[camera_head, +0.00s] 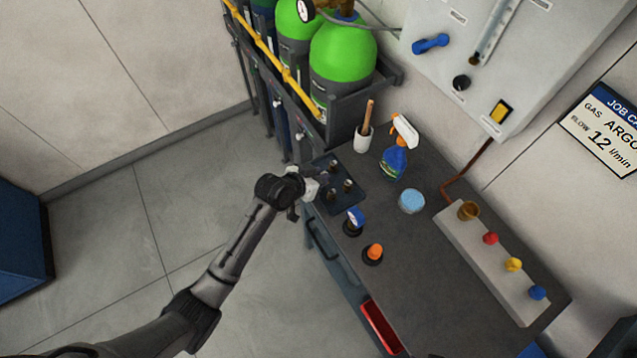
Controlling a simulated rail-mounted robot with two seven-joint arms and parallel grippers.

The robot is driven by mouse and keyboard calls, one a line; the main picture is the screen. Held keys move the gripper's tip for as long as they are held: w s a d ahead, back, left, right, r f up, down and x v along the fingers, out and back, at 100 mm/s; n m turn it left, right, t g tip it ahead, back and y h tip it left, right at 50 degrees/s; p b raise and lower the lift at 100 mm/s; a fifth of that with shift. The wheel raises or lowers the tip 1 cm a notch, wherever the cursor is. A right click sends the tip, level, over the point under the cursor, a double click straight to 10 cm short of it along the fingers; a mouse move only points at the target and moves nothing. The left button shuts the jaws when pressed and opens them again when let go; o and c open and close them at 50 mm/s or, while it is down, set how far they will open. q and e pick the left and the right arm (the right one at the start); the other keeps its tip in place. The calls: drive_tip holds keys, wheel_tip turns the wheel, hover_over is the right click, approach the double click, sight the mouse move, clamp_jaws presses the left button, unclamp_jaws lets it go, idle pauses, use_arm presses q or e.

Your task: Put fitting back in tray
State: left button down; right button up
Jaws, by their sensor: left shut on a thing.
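The dark tray (343,204) lies at the near left corner of the grey workbench, with several small dark fittings (347,185) standing in it. My left gripper (311,188) is at the tray's left edge, at the bench's side. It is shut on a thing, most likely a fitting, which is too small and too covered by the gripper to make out. I cannot tell whether the held thing touches the tray. My right gripper is out of view.
On the bench (440,290) stand a white cup with a brush (364,138), a spray bottle (396,155), a light blue tub (411,201), a blue gauge (355,220) and an orange-topped item (374,253). Green gas cylinders (342,60) stand behind the tray.

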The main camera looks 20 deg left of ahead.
use_arm(q)
drive_tip(key=shift+f+b, duration=0.3)
drive_tip(key=shift+f, duration=1.7)
drive_tip(key=shift+f, duration=0.1)
drive_tip(key=c, duration=1.3)
unclamp_jaws()
drive_tip(key=shift+o, duration=0.2)
drive_tip(key=shift+r, duration=0.2)
drive_tip(key=p+v, duration=0.1)
drive_tip(key=v, duration=1.1)
drive_tip(key=shift+p, duration=0.35)
